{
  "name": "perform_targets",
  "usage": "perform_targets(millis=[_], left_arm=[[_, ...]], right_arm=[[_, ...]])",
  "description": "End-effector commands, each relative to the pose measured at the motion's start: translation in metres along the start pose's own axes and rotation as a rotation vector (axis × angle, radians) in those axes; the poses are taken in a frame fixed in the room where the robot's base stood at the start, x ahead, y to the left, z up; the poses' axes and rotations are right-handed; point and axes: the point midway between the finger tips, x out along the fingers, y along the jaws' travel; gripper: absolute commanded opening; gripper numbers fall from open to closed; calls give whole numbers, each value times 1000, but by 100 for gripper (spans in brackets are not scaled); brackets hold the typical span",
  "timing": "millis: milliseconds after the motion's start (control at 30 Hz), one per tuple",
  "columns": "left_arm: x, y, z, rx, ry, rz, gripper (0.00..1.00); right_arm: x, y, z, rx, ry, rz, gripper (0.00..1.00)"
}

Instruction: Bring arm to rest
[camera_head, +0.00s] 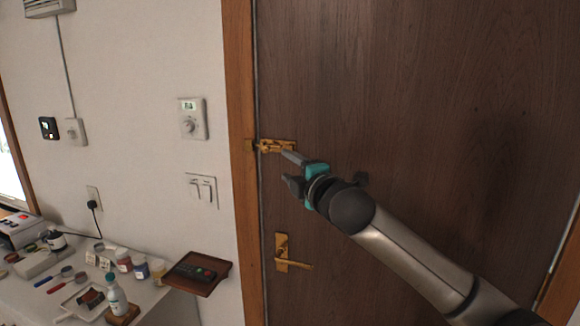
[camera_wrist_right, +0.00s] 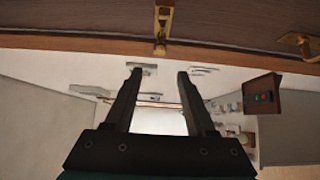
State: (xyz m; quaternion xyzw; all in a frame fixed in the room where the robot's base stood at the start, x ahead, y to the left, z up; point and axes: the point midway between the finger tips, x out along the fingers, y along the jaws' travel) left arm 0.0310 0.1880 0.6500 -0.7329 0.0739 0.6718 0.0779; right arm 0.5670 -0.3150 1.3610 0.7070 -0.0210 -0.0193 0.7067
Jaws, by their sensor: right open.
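My right arm reaches in from the lower right in the head view. Its gripper (camera_head: 291,170) is close to the brass bolt latch (camera_head: 275,146) on the brown door (camera_head: 400,90). In the right wrist view the two dark fingers of the gripper (camera_wrist_right: 156,75) are apart with nothing between them. The latch (camera_wrist_right: 163,20) shows there above and beyond the fingertips, apart from them. In the head view one finger overlaps the right end of the latch, and I cannot tell from that view alone if they touch. My left gripper is not in view.
A brass door handle (camera_head: 292,265) sits below the latch. A wooden wall shelf (camera_head: 199,273) with a remote (camera_head: 192,270) juts out left of the door. A table (camera_head: 35,298) with bottles and tools stands at lower left. A thermostat (camera_head: 192,118) and switches (camera_head: 201,190) are on the wall.

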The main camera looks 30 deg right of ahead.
Motion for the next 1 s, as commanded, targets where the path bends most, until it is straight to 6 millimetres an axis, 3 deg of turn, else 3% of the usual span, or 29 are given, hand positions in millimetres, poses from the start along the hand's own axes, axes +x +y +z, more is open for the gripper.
perform_targets(millis=[433,567,667,767,867,1000], left_arm=[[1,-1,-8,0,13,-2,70],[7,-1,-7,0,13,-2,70],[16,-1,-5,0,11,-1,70],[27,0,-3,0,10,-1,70],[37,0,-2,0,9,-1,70],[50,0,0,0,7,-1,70]], right_arm=[[0,-2,0,2,-1,-3,56],[6,-35,6,47,-16,-46,56],[12,-93,14,130,-43,-119,56],[14,-169,23,233,-84,-213,56],[6,-247,30,332,-132,-306,56],[-18,-352,33,461,-205,-433,56]])
